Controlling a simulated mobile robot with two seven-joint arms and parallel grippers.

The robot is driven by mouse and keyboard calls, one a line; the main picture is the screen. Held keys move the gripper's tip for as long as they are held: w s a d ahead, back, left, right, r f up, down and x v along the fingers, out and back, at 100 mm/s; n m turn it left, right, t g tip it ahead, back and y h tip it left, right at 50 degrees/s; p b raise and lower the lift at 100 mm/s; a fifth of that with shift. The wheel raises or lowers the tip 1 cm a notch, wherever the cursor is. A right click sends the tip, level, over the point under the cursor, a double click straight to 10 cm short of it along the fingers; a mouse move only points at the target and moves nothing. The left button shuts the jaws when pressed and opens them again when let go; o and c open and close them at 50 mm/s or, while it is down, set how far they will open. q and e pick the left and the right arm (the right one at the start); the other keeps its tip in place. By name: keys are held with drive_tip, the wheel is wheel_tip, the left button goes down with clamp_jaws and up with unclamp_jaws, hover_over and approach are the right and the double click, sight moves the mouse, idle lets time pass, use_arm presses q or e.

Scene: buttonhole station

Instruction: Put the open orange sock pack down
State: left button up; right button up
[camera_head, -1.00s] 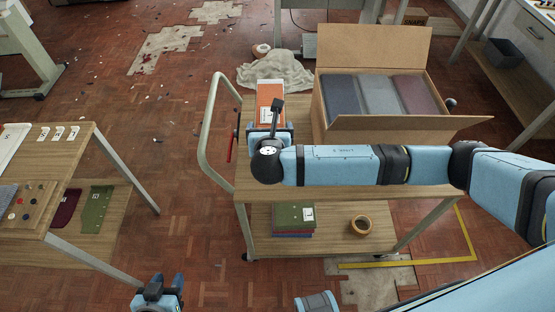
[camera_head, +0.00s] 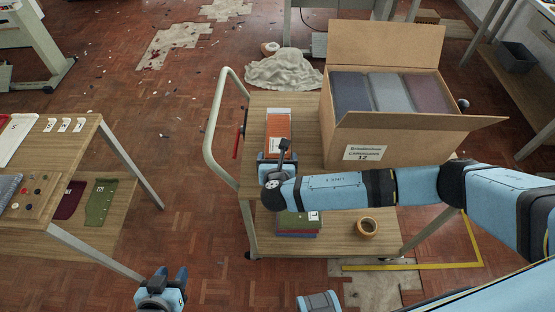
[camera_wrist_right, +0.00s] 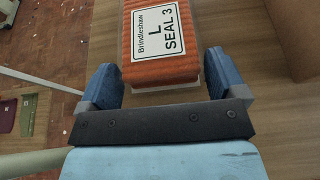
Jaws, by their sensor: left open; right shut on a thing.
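The orange sock pack (camera_head: 279,128) is a flat orange bundle with a white far end, at the left side of the cart top. In the right wrist view the pack (camera_wrist_right: 190,74) shows a white label reading "Brindleshaw L SEAL 3". My right gripper (camera_head: 276,158) is shut on its near end, one blue finger on each side. I cannot tell whether the pack's underside touches the cart top (camera_head: 306,150). My left gripper (camera_head: 171,275) is open and empty, low in the head view, over the floor left of the cart.
An open cardboard box (camera_head: 400,152) with grey and maroon packs stands right of the orange pack. The cart's lower shelf holds a green folded pack (camera_head: 292,222) and a tape roll (camera_head: 366,227). A cart handle (camera_head: 212,135) rises at left. A side table (camera_head: 80,150) stands further left.

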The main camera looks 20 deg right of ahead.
drive_tip(key=o, duration=0.8)
drive_tip(key=p+v, duration=0.1)
drive_tip(key=v, duration=1.1)
drive_tip(key=shift+s, duration=0.1)
